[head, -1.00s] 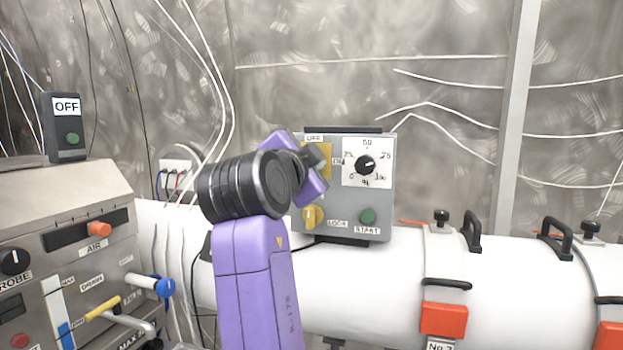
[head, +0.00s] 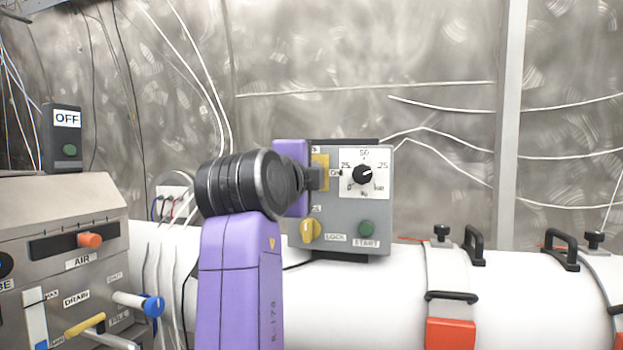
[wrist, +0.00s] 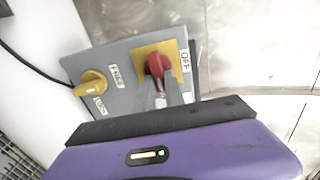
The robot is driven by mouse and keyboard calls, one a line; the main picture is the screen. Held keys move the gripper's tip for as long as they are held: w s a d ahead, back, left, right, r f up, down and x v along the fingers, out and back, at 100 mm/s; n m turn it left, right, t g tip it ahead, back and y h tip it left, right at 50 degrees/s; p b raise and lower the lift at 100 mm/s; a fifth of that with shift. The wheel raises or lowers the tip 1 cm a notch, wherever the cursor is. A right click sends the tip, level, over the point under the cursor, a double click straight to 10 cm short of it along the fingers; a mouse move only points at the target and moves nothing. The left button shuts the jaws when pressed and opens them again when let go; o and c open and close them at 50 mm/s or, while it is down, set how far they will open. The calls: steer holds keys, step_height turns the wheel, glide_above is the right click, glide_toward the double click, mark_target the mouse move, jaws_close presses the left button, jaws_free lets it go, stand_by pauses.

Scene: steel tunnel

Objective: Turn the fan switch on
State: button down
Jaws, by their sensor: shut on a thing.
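A grey control box (head: 345,215) stands on the white tunnel pipe. Its switch has a yellow plate (head: 321,160), mostly hidden in the head view by my gripper (head: 312,179). In the wrist view the switch shows as a red handle (wrist: 157,66) on the yellow plate (wrist: 174,49), beside an OFF label (wrist: 185,60). My gripper, also in the wrist view (wrist: 165,97), is at the red handle and shut on it. The fingertip contact is partly hidden.
The box also carries a black dial (head: 362,174), a yellow knob (head: 310,229) and a green START button (head: 366,229). A console (head: 60,235) with levers stands left, with an OFF box (head: 66,135) on it. Black handles and red latches (head: 450,333) line the pipe.

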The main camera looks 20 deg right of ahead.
steer(key=shift+f, duration=0.15)
steer(key=c, duration=1.4)
jaws_free()
steer(key=v, duration=0.8)
